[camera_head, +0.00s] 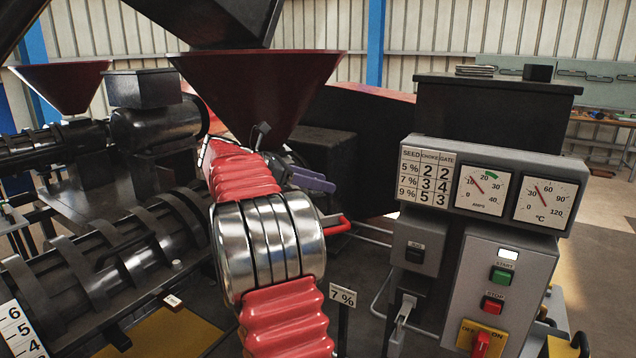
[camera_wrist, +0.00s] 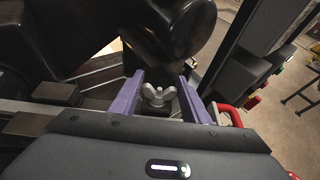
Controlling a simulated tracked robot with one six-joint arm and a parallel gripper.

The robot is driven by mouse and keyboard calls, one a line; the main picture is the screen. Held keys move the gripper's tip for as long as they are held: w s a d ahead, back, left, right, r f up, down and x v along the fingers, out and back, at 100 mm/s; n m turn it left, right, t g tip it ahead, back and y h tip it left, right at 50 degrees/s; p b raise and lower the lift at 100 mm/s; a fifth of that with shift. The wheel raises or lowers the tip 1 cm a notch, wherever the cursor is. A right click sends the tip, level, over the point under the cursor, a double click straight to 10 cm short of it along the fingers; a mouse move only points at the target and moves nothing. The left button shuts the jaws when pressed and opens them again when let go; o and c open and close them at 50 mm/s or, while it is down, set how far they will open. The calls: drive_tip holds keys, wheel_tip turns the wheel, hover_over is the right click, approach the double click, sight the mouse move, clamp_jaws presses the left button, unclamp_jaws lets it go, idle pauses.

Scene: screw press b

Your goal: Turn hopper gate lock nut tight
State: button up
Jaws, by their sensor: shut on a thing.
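The lock nut is a grey wing nut (camera_wrist: 158,96), seen in the wrist view between the two purple fingers of my gripper (camera_wrist: 161,80). My gripper is shut on it, with one finger at each side of its wings. In the head view my gripper (camera_head: 312,180) is at the right of my red-sleeved arm, below the dark red hopper (camera_head: 258,85). The nut itself is hidden there by my arm and gripper. The gate and its scale cannot be made out in either view.
A red handle (camera_head: 338,225) is close to my gripper; it also shows in the wrist view (camera_wrist: 229,114). A control panel (camera_head: 490,270) with dials and buttons stands at the right. A "7 %" card (camera_head: 343,296) stands in front. The dark press barrel (camera_head: 110,255) lies at the left.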

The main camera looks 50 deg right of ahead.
drive_tip(key=shift+m+g+y, duration=0.6)
drive_tip(key=shift+m+g, duration=0.4)
drive_tip(key=shift+r+m, duration=0.1)
drive_tip(key=shift+m, duration=0.2)
drive_tip(key=o, duration=1)
drive_tip(key=shift+g+y, duration=0.3)
drive_tip(key=shift+o, duration=0.2)
